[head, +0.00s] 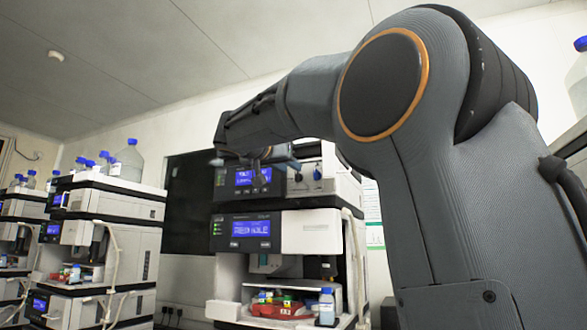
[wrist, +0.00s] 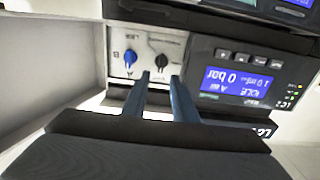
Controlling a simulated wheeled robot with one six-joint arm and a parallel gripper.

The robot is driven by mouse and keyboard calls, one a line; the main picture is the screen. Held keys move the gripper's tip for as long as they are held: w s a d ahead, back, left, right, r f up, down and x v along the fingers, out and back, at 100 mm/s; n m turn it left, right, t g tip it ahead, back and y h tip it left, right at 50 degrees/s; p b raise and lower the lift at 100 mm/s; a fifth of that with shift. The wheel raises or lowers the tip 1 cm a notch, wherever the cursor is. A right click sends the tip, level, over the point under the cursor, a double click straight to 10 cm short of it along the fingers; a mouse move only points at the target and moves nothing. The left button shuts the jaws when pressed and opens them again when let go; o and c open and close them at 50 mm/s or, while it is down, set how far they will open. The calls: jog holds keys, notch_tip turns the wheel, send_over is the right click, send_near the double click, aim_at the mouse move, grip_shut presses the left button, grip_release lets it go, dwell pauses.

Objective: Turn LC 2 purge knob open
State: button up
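In the wrist view, which looks upside down, a white pump panel (wrist: 145,40) carries a black knob (wrist: 162,61) and a blue knob (wrist: 130,57). The small labels by the knobs are too blurred to tell which is the purge knob. My gripper (wrist: 161,77) is open, with its two blue-grey fingertips apart. The black knob lies in line with the gap, just beyond the tips. I cannot tell whether they touch it. In the head view the pump unit (head: 324,187) is in the upper part of the stack, and my arm partly hides it and the gripper.
A lit blue display (wrist: 235,81) with a button row sits beside the knobs. Below the pump in the head view are another unit (head: 310,231) and an open bay with a red tray (head: 288,311) and a bottle (head: 327,305). Other stacks stand at left (head: 133,203).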

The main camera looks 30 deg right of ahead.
aim_at(294, 178)
jog(key=shift+p+x, duration=0.55)
jog(key=shift+x, duration=1.35)
grip_shut()
jog(key=shift+f, duration=0.1)
jog(key=n+b, duration=0.1)
jog(key=n, duration=0.1)
jog(key=n+b, duration=0.1)
jog(key=shift+w+a+f+n+b, duration=0.1)
jog(key=shift+w+a+n+b, duration=0.15)
jog(key=shift+n+b, duration=0.15)
jog(key=n+b, duration=0.1)
jog(key=n, duration=0.3)
jog(key=shift+w+a+f, duration=0.1)
jog(key=shift+w, duration=0.05)
jog(key=n, duration=0.4)
jog(key=shift+w+a+f, duration=0.1)
jog(key=shift+w+f, duration=0.05)
jog(key=shift+f+n, duration=0.2)
jog(key=shift+n, duration=2.1)
